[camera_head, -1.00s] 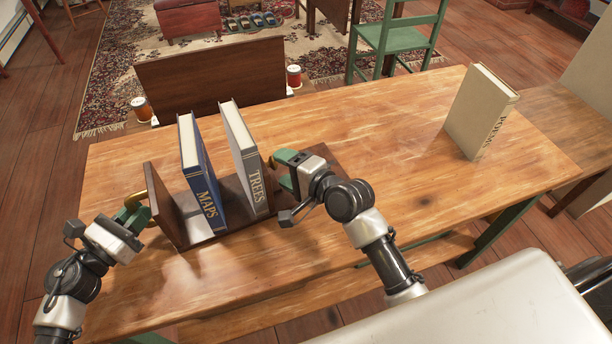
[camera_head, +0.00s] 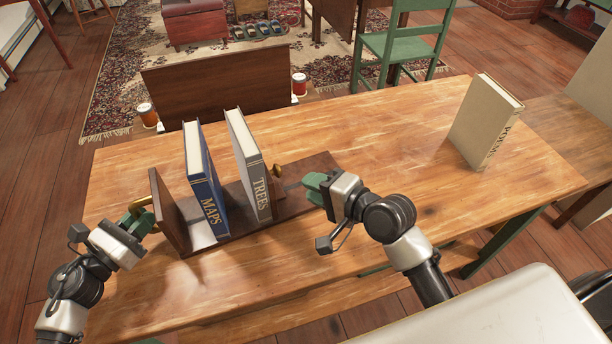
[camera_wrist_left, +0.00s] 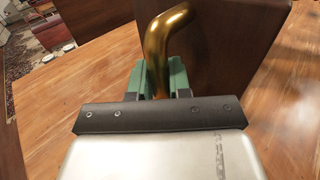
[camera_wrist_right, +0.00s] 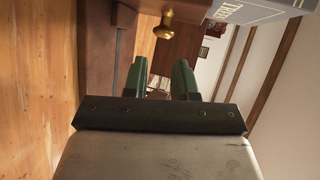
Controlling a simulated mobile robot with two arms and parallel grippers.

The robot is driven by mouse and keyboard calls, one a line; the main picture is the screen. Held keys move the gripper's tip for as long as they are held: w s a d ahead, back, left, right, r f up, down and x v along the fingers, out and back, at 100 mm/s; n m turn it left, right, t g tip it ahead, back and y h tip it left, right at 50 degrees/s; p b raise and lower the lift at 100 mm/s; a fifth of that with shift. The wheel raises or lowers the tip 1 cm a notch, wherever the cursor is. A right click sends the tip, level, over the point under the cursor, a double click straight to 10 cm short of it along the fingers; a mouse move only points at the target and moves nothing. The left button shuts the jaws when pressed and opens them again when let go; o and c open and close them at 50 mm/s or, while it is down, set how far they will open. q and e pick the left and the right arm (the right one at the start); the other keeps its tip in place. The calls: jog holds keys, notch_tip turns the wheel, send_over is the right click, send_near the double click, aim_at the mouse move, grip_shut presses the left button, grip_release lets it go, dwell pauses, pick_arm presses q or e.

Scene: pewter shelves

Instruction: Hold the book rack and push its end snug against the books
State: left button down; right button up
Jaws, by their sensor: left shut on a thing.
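The dark wooden book rack (camera_head: 293,205) lies on the table. Its tall left end panel (camera_head: 172,212) has a brass handle (camera_wrist_left: 160,50). My left gripper (camera_head: 144,212) is shut on that handle. The blue MAPS book (camera_head: 203,180) and grey TREES book (camera_head: 248,165) stand in the rack with a gap between them. The rack's right end (camera_head: 279,190), with a brass knob (camera_wrist_right: 165,27), is close beside TREES; whether they touch is hard to tell. My right gripper (camera_head: 312,187) is apart from the knob, its fingers spread and empty in the right wrist view (camera_wrist_right: 160,75).
A beige POEMS book (camera_head: 485,122) stands alone at the table's right. The wooden table (camera_head: 390,145) is clear between it and the rack. A dark wooden panel (camera_head: 220,85) stands beyond the far edge, and a green chair (camera_head: 405,45) is behind.

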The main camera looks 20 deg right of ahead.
jog(key=w+n+g, duration=0.1)
jog(key=n, duration=0.1)
jog(key=w+d+r+n+g, duration=0.1)
jog(key=w+n, duration=0.1)
jog(key=n, duration=0.1)
jog(key=w+n+g, duration=0.1)
jog(key=n+g, duration=0.1)
jog(key=shift+w+d+r, duration=0.2)
jog(key=shift+w+r, duration=0.05)
jog(key=shift+r, duration=0.1)
grip_shut()
jog(key=w+d+r+n+g+h, duration=0.2)
jog(key=d+r+n+g, duration=0.25)
jog(key=n, duration=0.25)
jog(key=x, duration=0.9)
jog(key=shift+w+f, duration=0.1)
jog(key=shift+f, duration=0.05)
jog(key=a, duration=0.3)
jog(key=shift+a, duration=0.15)
jog(key=shift+s+a, duration=0.2)
jog(key=shift+a, duration=0.15)
